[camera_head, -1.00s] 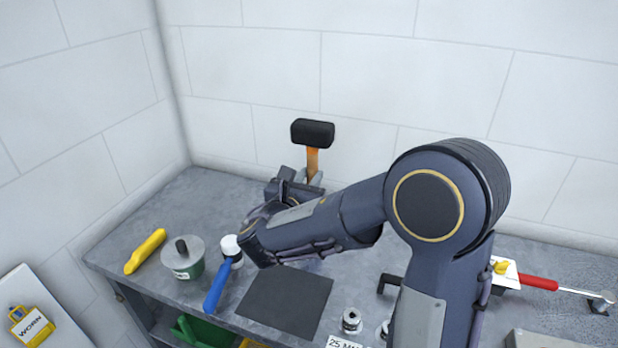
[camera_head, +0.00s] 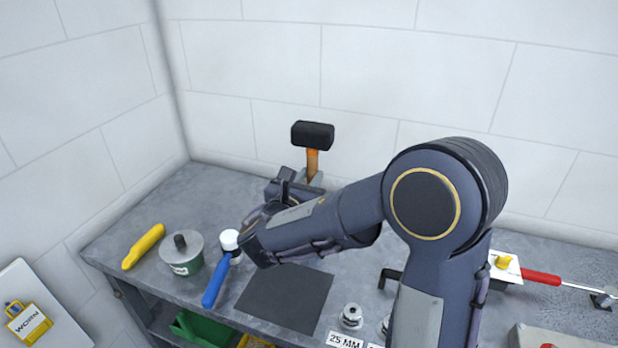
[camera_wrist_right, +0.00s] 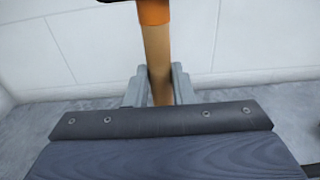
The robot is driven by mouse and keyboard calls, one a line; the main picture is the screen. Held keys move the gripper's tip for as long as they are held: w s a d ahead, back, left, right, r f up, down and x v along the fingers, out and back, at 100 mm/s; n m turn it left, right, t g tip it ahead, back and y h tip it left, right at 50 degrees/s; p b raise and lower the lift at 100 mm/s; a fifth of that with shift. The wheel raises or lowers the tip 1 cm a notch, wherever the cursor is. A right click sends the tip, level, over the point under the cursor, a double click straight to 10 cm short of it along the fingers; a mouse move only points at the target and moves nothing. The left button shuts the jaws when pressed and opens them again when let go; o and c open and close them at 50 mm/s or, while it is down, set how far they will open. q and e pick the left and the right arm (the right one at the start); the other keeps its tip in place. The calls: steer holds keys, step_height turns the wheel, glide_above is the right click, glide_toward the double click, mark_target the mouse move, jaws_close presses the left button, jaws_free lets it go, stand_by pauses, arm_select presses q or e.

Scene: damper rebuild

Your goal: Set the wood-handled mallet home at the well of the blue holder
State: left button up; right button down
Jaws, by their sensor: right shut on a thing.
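The wood-handled mallet (camera_head: 312,136) stands upright with its black head up and an orange band below the head. My right gripper (camera_head: 313,181) is shut on its handle over the back of the bench. In the right wrist view the pale wooden handle (camera_wrist_right: 158,62) runs between the two grey fingers of the right gripper (camera_wrist_right: 159,88). The lower end of the handle is hidden behind the gripper and wrist. I cannot make out the blue holder in either view; my arm covers part of the bench. My left gripper is not in view.
A dark mat (camera_head: 285,298) lies in front. A red-handled tool (camera_head: 541,277) is at the right.

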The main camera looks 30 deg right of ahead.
steer(key=shift+f+b, duration=2.35)
steer(key=shift+f, duration=0.65)
steer(key=c, duration=1.2)
jaws_free()
steer(key=shift+o, duration=0.2)
steer(key=v, duration=0.7)
steer(key=shift+s+a, duration=0.25)
steer(key=shift+a, duration=0.1)
steer(key=shift+d, duration=0.1)
